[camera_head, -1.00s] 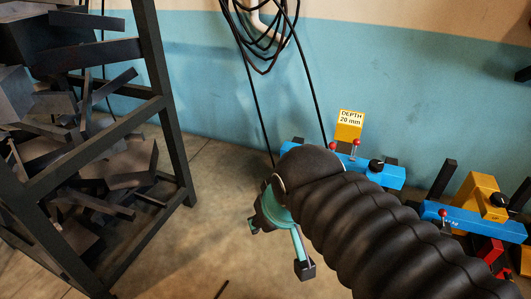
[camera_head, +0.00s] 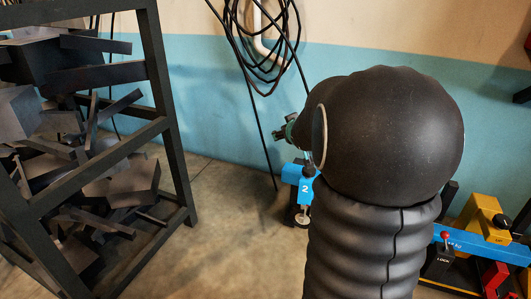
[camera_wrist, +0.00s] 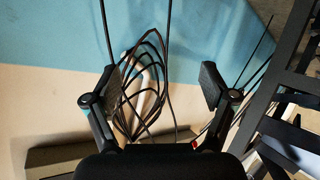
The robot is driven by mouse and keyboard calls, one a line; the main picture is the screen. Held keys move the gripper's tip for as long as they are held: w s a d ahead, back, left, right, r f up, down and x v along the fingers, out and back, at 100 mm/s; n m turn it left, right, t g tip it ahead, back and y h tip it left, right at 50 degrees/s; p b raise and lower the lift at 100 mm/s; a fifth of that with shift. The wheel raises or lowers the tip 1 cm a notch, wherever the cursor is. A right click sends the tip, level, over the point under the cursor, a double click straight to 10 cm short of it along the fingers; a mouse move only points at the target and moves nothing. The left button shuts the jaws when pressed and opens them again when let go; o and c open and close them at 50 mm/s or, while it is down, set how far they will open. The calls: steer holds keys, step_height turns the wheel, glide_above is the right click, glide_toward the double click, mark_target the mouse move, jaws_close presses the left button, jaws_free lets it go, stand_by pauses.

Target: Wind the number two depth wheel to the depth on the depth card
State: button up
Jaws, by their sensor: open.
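A blue block marked 2 (camera_head: 304,182) shows at the centre of the head view, with a small dark-and-pale part (camera_head: 302,216) below it, too small to identify for sure as the depth wheel. My arm hides the rest of this unit and the depth card. My gripper (camera_head: 285,131) shows only partly, above and left of the blue block. In the wrist view my gripper (camera_wrist: 163,88) has its two fingers wide apart with nothing held between them. It faces the wall and a cable coil.
Black cables (camera_head: 262,45) hang on the blue and cream wall. A dark rack (camera_head: 165,110) of metal scraps stands at left. Another blue unit (camera_head: 480,248) with a LOCK label and a yellow block (camera_head: 482,218) stand at right. Bare floor (camera_head: 225,235) lies between.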

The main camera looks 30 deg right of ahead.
steer(key=w+d+f+n+t+y, duration=0.25)
steer(key=w+d+f, duration=0.25)
steer(key=d+f, duration=0.7)
steer(key=s+d+f+t+y, duration=0.1)
steer(key=s+d+f+y, duration=0.3)
steer(key=f, duration=0.4)
steer(key=s+d+f+t+y, duration=0.2)
steer(key=s+d+f+y, duration=0.1)
steer(key=s+f, duration=0.4)
steer(key=shift+n+h, duration=0.25)
steer(key=x, duration=1.4)
steer(key=shift+w+d+f, duration=0.1)
steer(key=shift+w+f, duration=0.3)
steer(key=shift+w, duration=0.05)
steer(key=c, duration=1.2)
steer(key=shift+h, duration=0.5)
